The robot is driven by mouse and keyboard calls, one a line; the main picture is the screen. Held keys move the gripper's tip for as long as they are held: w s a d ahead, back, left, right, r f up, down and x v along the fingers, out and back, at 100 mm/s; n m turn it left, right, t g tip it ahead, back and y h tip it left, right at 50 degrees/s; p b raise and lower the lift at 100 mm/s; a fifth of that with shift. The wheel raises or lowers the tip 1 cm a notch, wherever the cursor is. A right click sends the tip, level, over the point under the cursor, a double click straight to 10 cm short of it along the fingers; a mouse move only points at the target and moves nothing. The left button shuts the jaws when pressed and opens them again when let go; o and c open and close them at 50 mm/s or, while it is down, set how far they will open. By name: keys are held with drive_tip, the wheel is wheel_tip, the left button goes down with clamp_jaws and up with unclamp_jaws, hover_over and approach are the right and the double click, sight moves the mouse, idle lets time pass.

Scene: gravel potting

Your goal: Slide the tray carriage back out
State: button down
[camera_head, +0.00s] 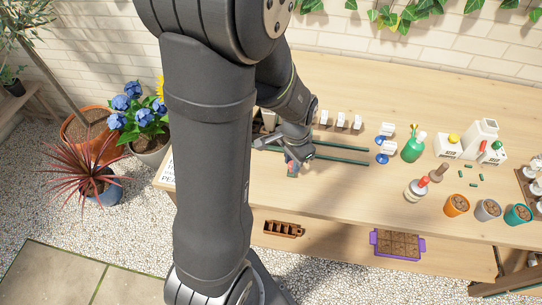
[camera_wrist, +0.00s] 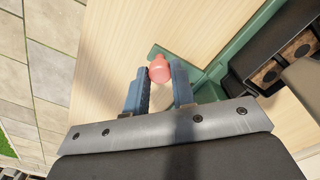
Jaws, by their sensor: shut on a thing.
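My gripper (camera_wrist: 158,82) is shut on a salmon-red knob (camera_wrist: 159,68), with a blue finger on each side of it. The knob meets a green frame (camera_wrist: 208,85) in the wrist view, apparently the tray carriage. A dark tray (camera_wrist: 262,42) with square brown cells lies at the right of that frame. My arm hides much of the carriage and tray there.
The wooden bench (camera_head: 330,195) is clear in front of the rails. White blocks (camera_head: 340,121) stand behind them. Blue-and-white items (camera_head: 384,156), a green spray bottle (camera_head: 413,147) and a red-topped bottle (camera_head: 417,190) stand to the right. Small pots (camera_head: 457,205) line the front right.

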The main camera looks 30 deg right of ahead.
drive_tip(key=s+d, duration=1.3)
drive_tip(key=c, duration=1.2)
unclamp_jaws()
wheel_tip(320, 180, up, 18)
drive_tip(key=shift+f, duration=0.25)
drive_tip(key=shift+f, duration=0.1)
wheel_tip(320, 180, down, 17)
drive_tip(key=shift+f, duration=0.15)
